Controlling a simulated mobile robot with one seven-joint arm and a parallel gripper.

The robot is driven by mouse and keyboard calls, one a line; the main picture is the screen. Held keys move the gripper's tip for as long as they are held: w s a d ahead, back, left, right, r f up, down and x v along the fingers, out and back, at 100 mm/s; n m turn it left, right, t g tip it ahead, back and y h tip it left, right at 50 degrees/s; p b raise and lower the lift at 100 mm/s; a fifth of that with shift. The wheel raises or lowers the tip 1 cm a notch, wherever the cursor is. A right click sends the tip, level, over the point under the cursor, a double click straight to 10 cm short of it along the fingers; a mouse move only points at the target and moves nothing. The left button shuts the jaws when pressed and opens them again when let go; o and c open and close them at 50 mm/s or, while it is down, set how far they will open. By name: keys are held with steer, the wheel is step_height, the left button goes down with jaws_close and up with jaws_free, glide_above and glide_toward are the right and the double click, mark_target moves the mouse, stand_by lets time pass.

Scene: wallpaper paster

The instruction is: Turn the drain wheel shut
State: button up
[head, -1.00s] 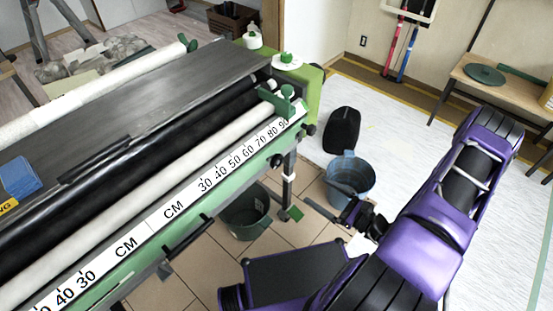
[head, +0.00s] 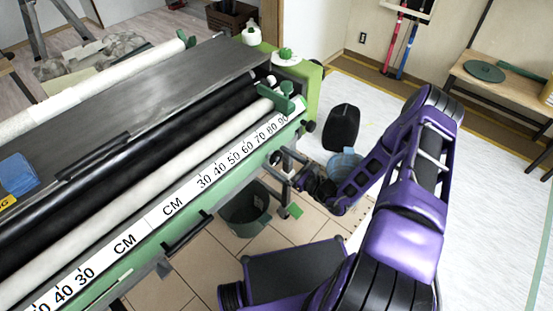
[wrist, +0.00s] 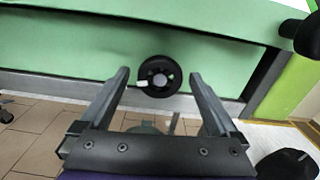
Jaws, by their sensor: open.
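The drain wheel (wrist: 159,73) is a small black ring with a pale hub and a whitish tab at its lower left. It sits on the front of the green machine (wrist: 60,42), centred in the wrist view. In the head view the wheel (head: 275,158) is a small dark disc below the scale's right end. My gripper (wrist: 159,77) is open and empty, with one finger on each side of the wheel in the picture. The fingers seem short of the wheel, and no contact shows. In the head view my gripper (head: 296,178) points left toward the machine.
A dark green bucket (head: 240,219) stands on the tiles below the machine. A blue bucket (head: 346,163) is partly hidden behind my arm, with a black bag (head: 342,127) behind it. A wooden table (head: 505,90) stands at the right.

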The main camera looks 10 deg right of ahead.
steer(key=shift+w+a, duration=0.3)
steer(key=shift+w, duration=0.1)
steer(key=c, duration=1.4)
steer(key=shift+o, duration=0.2)
